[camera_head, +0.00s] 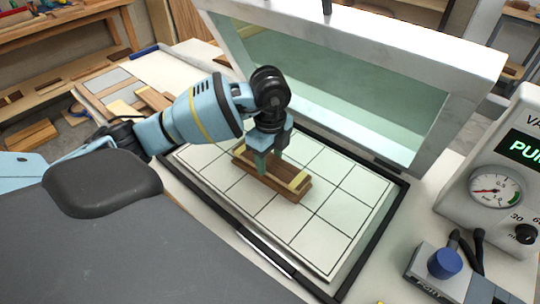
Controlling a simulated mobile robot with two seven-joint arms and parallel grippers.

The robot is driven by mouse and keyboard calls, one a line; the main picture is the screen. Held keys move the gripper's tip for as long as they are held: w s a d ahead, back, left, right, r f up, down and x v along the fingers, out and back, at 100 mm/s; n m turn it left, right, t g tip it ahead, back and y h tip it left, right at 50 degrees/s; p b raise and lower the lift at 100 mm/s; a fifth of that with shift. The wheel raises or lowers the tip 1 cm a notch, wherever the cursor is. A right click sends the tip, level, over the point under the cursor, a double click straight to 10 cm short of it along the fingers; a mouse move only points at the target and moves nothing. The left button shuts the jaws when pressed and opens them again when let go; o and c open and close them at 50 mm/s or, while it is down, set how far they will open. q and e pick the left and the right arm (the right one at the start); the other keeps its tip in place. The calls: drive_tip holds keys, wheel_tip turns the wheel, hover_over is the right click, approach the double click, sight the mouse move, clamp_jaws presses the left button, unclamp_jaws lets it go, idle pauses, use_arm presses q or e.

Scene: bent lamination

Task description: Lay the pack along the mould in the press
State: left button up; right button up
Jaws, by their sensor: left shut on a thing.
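The pack (284,186) is a short stack of brown wood strips with pale yellow bands near its ends. It is at the middle of the press bed (340,227), a white board with a black grid and a black frame. My left gripper (263,165) points down and is shut on the pack near its far left part. I cannot tell a separate mould from the pack, nor whether the pack touches what is under it. My right gripper is not in view.
The press lid (470,62), a pale frame with a greenish clear sheet, stands raised behind the bed. A pump unit with a gauge (495,190) and a blue-knobbed box (444,263) stand at the right. Loose wood pieces (152,98) lie at the left. The bed's near part is clear.

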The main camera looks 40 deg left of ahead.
use_arm(q)
drive_tip(key=shift+f, duration=0.1)
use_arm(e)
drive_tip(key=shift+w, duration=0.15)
use_arm(q)
drive_tip(key=o, duration=1.1)
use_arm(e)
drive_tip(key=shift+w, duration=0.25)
use_arm(q)
wheel_tip(320, 180, up, 7)
drive_tip(key=shift+r, duration=0.45)
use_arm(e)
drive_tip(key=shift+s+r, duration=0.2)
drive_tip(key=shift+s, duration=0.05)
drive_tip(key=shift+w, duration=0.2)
